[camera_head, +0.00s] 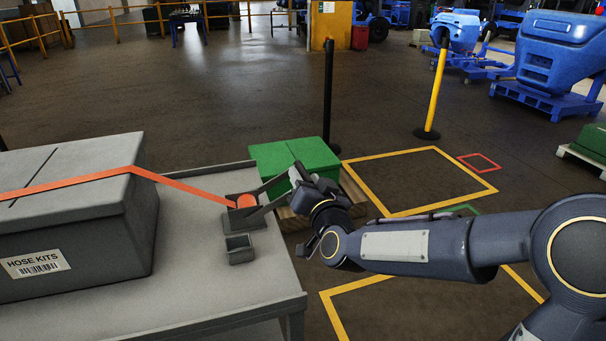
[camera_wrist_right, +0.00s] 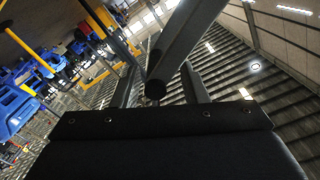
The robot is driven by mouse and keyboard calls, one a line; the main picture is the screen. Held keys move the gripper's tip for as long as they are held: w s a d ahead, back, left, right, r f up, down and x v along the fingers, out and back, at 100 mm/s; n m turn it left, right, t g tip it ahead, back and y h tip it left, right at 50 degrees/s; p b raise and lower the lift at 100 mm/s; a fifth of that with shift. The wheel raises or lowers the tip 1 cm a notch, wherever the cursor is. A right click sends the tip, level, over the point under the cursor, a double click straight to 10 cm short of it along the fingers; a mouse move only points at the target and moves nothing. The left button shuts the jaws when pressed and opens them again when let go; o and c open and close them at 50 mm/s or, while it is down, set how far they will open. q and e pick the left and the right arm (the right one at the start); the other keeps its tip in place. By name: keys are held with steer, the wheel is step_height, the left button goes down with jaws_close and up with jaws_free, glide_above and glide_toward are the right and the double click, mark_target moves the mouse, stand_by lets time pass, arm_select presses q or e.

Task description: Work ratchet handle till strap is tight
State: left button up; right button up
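An orange strap (camera_head: 80,180) crosses the grey case (camera_head: 75,255) labelled HOSE KITS and slopes down to the ratchet (camera_head: 240,214) on the grey table. It looks straight, and an orange roll shows at the ratchet. The ratchet handle (camera_head: 272,183) leans up and right from it. My right gripper (camera_head: 297,178) is at the handle's far end. In the right wrist view, a dark bar (camera_wrist_right: 185,45), apparently the handle, passes between the two spread fingers (camera_wrist_right: 160,82). Whether they clamp it is unclear. My left gripper is not in view.
A small open grey box (camera_head: 239,250) stands on the table (camera_head: 190,285) just in front of the ratchet. A green crate (camera_head: 290,155) is behind the handle, beyond the table. Black (camera_head: 328,95) and yellow (camera_head: 436,90) posts stand farther back. Yellow-marked floor is at the right.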

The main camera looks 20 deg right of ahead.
steer(key=shift+w, duration=1.25)
jaws_close()
